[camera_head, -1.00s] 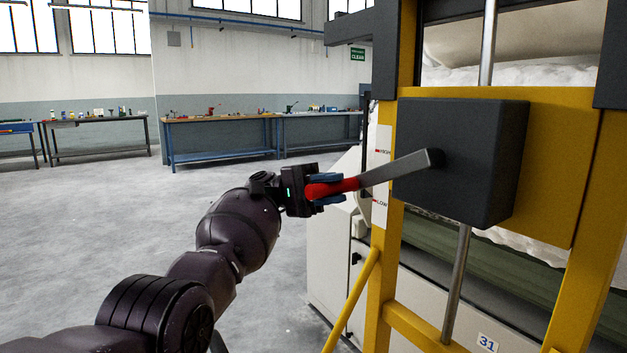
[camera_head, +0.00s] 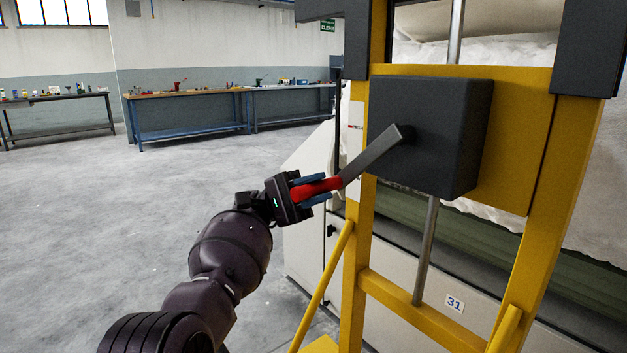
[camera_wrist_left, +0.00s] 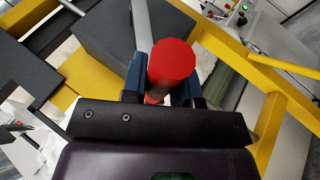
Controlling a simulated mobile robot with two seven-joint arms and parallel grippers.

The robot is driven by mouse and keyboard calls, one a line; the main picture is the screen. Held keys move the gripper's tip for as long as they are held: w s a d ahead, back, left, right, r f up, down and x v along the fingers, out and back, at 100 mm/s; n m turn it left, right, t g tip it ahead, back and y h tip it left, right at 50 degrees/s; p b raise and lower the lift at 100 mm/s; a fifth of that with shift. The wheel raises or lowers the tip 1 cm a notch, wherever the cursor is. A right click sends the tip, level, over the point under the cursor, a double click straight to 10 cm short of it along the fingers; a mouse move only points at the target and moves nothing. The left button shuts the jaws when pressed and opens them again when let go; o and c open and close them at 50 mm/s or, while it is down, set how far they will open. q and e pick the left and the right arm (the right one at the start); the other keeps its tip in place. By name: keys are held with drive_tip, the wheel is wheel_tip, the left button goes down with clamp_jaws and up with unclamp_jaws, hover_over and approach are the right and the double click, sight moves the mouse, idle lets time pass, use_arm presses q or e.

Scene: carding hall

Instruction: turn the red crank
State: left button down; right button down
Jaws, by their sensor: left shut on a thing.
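The red crank handle (camera_head: 318,188) is at the lower left end of a flat grey crank arm (camera_head: 370,158). The arm joins the left side of a dark grey box (camera_head: 440,130) on a yellow frame and slopes down to the left. My left gripper (camera_head: 311,189) is shut on the red handle, with its blue fingers on either side of it. In the left wrist view the red handle (camera_wrist_left: 172,62) shows end-on between the fingers (camera_wrist_left: 160,85), and the grey arm runs up behind it. My right gripper is not in view.
A yellow frame (camera_head: 358,270) with a slanted yellow brace (camera_head: 322,285) stands just right of my arm. A vertical steel rod (camera_head: 427,250) runs below the box. Workbenches (camera_head: 187,95) stand along the far wall. The floor to the left is clear.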

use_arm(q)
drive_tip(key=shift+s+d+f, duration=0.1)
drive_tip(key=shift+s+f, duration=0.05)
drive_tip(key=shift+f, duration=0.45)
drive_tip(key=c, duration=1.1)
unclamp_jaws()
drive_tip(key=shift+o, duration=1)
drive_tip(key=shift+r, duration=0.2)
drive_tip(key=shift+r, duration=0.1)
